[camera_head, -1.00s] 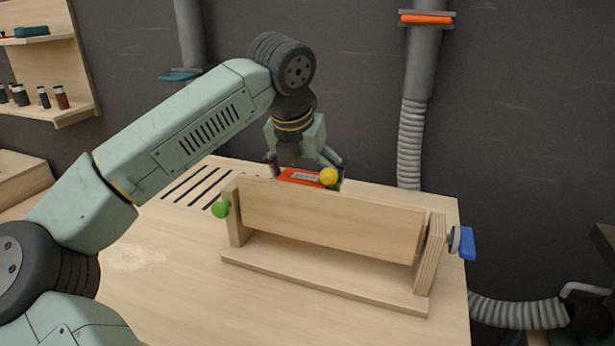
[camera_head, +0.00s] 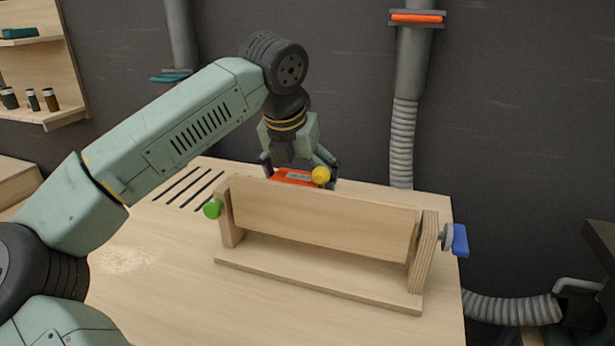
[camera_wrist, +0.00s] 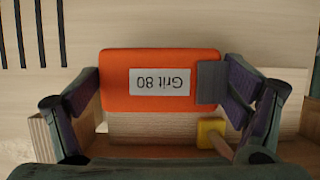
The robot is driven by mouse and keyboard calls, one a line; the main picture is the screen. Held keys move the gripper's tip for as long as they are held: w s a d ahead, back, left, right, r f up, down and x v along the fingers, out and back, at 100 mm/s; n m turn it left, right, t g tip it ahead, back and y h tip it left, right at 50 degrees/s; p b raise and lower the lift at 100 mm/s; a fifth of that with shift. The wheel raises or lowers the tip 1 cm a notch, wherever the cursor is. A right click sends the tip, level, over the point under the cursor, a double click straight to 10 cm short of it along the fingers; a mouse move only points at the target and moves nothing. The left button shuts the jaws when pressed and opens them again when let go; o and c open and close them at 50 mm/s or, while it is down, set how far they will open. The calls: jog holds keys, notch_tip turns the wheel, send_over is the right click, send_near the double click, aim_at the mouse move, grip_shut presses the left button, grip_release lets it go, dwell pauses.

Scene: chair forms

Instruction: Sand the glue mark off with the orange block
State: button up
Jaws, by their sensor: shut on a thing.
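In the head view my gripper (camera_head: 300,168) is behind the upper edge of a tilted wooden board (camera_head: 320,222). The board hides the block's lower part, and I cannot tell whether the block touches it. I cannot make out a glue mark on the board's visible face.
The board sits between two uprights on a wooden base (camera_head: 320,287). A green knob (camera_head: 213,209) is at its left, a blue handle (camera_head: 460,240) at its right and a yellow knob (camera_head: 321,175) at its top. Pale dust (camera_head: 130,259) lies on the bench, whose front left is clear.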

jog(key=shift+w+a, duration=0.1)
jog(key=shift+a, duration=0.2)
jog(key=shift+s+d+b, duration=0.2)
jog(key=shift+s+d, duration=0.05)
jog(key=shift+d, duration=0.45)
jog(key=shift+s+d+b, duration=0.2)
jog(key=shift+d, duration=0.45)
jog(key=shift+w+a, duration=0.25)
jog(key=shift+a, duration=0.45)
jog(key=shift+w+a, duration=0.2)
jog(key=shift+a, duration=0.45)
notch_tip(320, 180, up, 9)
jog(key=p, duration=0.6)
jog(key=shift+p, duration=0.35)
